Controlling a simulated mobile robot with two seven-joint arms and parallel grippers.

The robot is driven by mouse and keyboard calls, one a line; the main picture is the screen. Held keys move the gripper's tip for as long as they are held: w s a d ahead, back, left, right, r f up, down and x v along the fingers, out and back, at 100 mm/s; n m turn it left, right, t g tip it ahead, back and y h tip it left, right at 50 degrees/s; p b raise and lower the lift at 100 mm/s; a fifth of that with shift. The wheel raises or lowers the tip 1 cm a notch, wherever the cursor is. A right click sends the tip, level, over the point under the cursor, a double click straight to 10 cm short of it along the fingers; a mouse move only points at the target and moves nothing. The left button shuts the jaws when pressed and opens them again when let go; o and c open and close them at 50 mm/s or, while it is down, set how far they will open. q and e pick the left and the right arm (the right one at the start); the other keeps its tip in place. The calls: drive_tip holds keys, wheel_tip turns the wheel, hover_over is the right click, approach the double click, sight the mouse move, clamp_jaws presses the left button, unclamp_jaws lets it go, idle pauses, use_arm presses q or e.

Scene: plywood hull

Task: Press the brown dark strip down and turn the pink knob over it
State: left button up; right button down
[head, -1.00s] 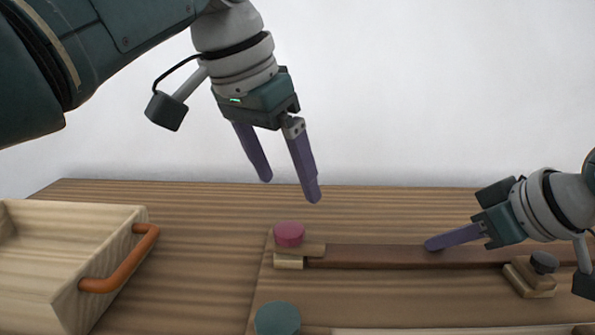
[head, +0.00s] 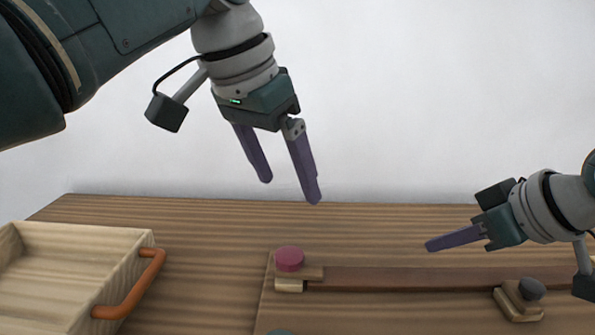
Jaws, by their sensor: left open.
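The brown dark strip (head: 420,277) lies along the board, running left to right. The pink knob (head: 289,258) sits at its left end. A wooden tab under the pink knob points right and overlaps the strip's left end. My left gripper (head: 289,191) is open and empty, in the air above and behind the pink knob. My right gripper (head: 428,246) appears over the strip's right half, its tip apart from it in the picture. Its fingers line up as one, so I cannot tell how far apart they are.
A grey knob (head: 532,289) on a wooden block stands by the strip at right. A teal knob (head: 280,332) barely shows at the bottom edge. A wooden box (head: 95,240) with an orange handle (head: 133,287) stands at left. The table behind the board is clear.

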drive_tip(key=shift+r+p, duration=1.25)
drive_tip(key=shift+r, duration=0.1)
wheel_tip(320, 180, up, 5)
drive_tip(key=p, duration=0.5)
